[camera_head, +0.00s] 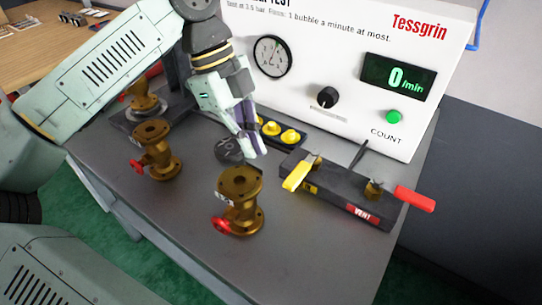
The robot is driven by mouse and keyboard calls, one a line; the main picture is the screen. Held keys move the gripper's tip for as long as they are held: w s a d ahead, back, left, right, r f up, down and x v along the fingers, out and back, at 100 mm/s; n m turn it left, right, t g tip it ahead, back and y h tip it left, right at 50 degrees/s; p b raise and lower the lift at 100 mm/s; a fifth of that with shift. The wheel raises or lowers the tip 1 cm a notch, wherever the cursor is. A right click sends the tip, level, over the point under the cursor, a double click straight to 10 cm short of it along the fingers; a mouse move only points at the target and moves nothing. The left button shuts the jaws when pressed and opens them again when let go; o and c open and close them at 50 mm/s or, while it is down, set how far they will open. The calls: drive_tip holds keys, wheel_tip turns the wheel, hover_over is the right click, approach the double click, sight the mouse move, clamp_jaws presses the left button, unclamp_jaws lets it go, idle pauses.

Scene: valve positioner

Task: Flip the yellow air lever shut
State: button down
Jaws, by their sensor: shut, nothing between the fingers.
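The yellow air lever (298,175) sits on the left end of a dark valve block (335,193) on the grey bench. It slants toward the front left, past the block's edge. A red lever (414,199) sticks out to the right from the same block, near a red VENT label. My gripper (257,153) is shut and empty, pointing down, just to the left of and behind the yellow lever. A gap shows between the fingers and the lever in this view.
Brass valves with red handles (240,199) (157,150) stand in front and to the left. A dark round cap (229,151) lies beside my gripper. Yellow fittings (290,136) sit in a black holder behind. The white tester panel (340,60) stands at the back. The front-right bench is clear.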

sight(303, 168)
drive_tip(key=shift+x, duration=1)
drive_tip(key=shift+s+d+r+p, duration=0.15)
drive_tip(key=shift+s+d+p, duration=0.15)
drive_tip(key=shift+d, duration=0.25)
drive_tip(key=shift+s+d+r+p, duration=0.2)
drive_tip(key=shift+s+d, duration=0.2)
drive_tip(key=shift+d, duration=0.15)
drive_tip(key=shift+s+d+f, duration=0.15)
drive_tip(key=shift+s+d, duration=0.2)
drive_tip(key=shift+d, duration=0.15)
